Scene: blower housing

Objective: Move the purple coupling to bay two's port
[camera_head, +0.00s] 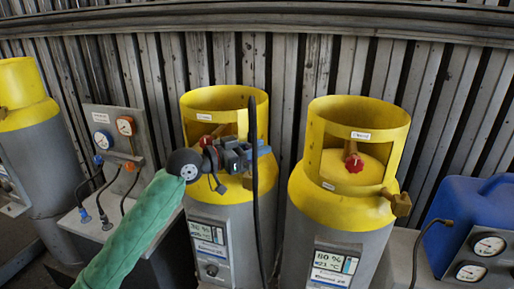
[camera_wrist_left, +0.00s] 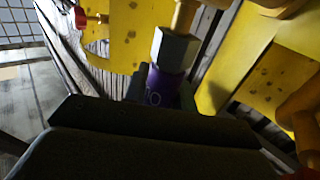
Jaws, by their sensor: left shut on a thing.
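The purple coupling (camera_wrist_left: 160,88) shows in the left wrist view, with pale marking on its side. My left gripper (camera_wrist_left: 158,98) is shut on it, with dark finger parts on both sides. A pale hex fitting (camera_wrist_left: 174,50) lies against the coupling's far end, in line with a brass stem (camera_wrist_left: 185,14); I cannot tell whether they are joined. In the head view my left gripper (camera_head: 250,152) is in front of the middle yellow-topped cylinder (camera_head: 235,97), by its brass port (camera_head: 247,181). The coupling is not clear there. My right gripper is out of view.
A black hose (camera_head: 254,215) hangs beside the left gripper. The right cylinder (camera_head: 340,215) has a red valve knob (camera_head: 353,163) and a brass port (camera_head: 398,204). A gauge panel (camera_head: 118,130) stands left, a blue container (camera_head: 470,215) right. A ribbed wall closes the back.

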